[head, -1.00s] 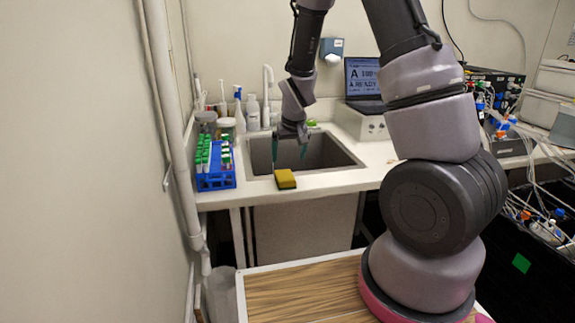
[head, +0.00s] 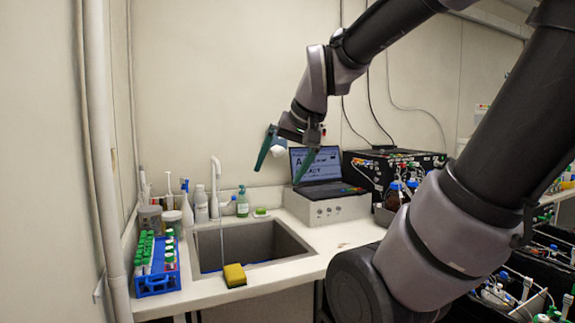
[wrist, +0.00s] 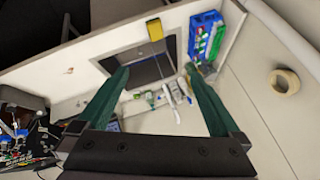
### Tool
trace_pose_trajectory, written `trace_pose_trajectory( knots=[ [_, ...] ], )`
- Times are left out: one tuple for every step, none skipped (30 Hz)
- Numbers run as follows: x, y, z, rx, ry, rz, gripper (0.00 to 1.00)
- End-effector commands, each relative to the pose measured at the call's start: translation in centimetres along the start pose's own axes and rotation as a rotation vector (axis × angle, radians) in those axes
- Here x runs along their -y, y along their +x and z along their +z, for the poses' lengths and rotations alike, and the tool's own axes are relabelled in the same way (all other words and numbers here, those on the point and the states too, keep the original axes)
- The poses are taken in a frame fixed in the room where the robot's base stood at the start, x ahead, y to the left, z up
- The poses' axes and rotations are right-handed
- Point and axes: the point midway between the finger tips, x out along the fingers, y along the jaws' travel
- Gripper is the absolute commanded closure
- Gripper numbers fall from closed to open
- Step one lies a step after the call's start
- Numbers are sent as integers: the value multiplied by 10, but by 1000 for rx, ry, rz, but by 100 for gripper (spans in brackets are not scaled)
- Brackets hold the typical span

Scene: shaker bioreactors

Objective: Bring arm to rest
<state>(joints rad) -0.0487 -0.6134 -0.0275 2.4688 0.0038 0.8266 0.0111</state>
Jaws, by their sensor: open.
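My gripper (head: 285,163) is raised in the air above the back of the sink counter, in front of the laptop and wall. Its two green fingers are spread wide with nothing between them. In the wrist view my gripper (wrist: 158,85) looks down on the counter from above, with its open fingers framing the sink. My arm reaches in from the right side of the head view.
The counter holds a sink (head: 250,245), a yellow sponge (head: 235,275), a blue tube rack (head: 157,280), bottles (head: 201,205) and a laptop (head: 320,166) on a grey box (head: 328,208). Black equipment with cables (head: 395,170) stands right. Air around my gripper is clear.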

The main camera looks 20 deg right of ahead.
Motion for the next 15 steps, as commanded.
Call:
trace_pose_trajectory(
  knots=[
    [-2,-12,7,-17,9,-5,0],
    [-2,-17,11,-20,14,-6,0],
    [-3,-22,15,-25,17,-8,0],
    [-3,-25,18,-27,20,-9,0],
    [-4,-27,21,-29,22,-10,0],
    [-4,-30,23,-31,24,-11,0],
    [-4,-31,24,-32,25,-11,0],
    [-4,-31,25,-31,26,-11,0],
    [-5,-32,26,-31,27,-11,0],
    [-5,-32,26,-31,27,-11,0],
    [-5,-32,26,-31,27,-11,0],
    [-4,-32,26,-31,27,-11,0],
    [-4,-32,26,-31,27,-11,0],
    [-4,-32,25,-31,27,-11,0],
    [-4,-32,25,-31,26,-11,0]
  ],
)
